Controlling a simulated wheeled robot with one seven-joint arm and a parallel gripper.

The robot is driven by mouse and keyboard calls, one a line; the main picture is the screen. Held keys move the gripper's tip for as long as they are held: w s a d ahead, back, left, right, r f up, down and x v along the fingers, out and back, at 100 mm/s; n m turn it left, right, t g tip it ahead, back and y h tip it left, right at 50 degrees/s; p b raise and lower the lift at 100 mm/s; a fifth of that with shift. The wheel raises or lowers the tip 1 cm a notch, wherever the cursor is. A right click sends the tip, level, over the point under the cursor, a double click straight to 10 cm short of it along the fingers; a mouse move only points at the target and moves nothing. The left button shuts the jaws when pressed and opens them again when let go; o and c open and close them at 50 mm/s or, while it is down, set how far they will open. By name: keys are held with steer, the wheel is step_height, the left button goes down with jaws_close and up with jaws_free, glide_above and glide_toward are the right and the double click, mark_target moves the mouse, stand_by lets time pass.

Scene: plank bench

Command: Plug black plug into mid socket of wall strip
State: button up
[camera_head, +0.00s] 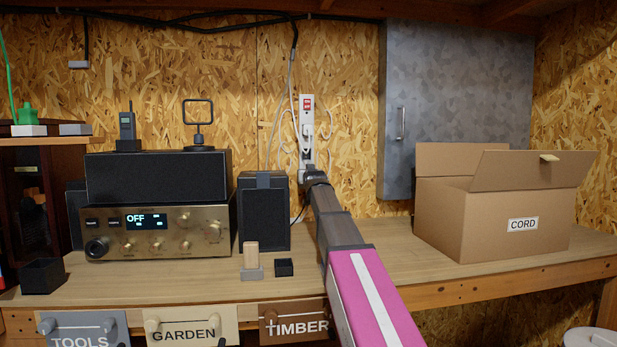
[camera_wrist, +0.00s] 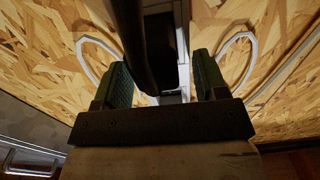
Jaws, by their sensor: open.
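The white wall strip (camera_head: 307,104) hangs upright on the chipboard wall, with a red switch area at its top and pale plugs and cords lower down. My gripper (camera_head: 314,172) is at the strip's lower end and hides that part. In the wrist view my gripper (camera_wrist: 162,85) is open, its two green-padded fingers apart. Between and beyond the fingers is a dark block, likely the black plug (camera_wrist: 164,42), in front of the strip (camera_wrist: 184,45). A thick black cord (camera_wrist: 130,40) runs past the left finger. I cannot tell how deep the plug sits or in which socket.
White cords (camera_wrist: 90,50) loop on both sides of the strip. A black speaker (camera_head: 263,215) stands left of my arm, with a wooden block (camera_head: 251,254) and small black box (camera_head: 284,267) before it. A grey cabinet (camera_head: 450,90) and cardboard box (camera_head: 500,220) are at the right.

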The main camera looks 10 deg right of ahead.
steer(key=c, duration=1)
steer(key=shift+c, duration=0.2)
steer(key=shift+s, duration=2.3)
steer(key=s, duration=0.5)
stand_by(0.3)
steer(key=shift+r, duration=0.1)
step_height(320, 180, up, 10)
steer(key=shift+w, duration=0.15)
stand_by(0.3)
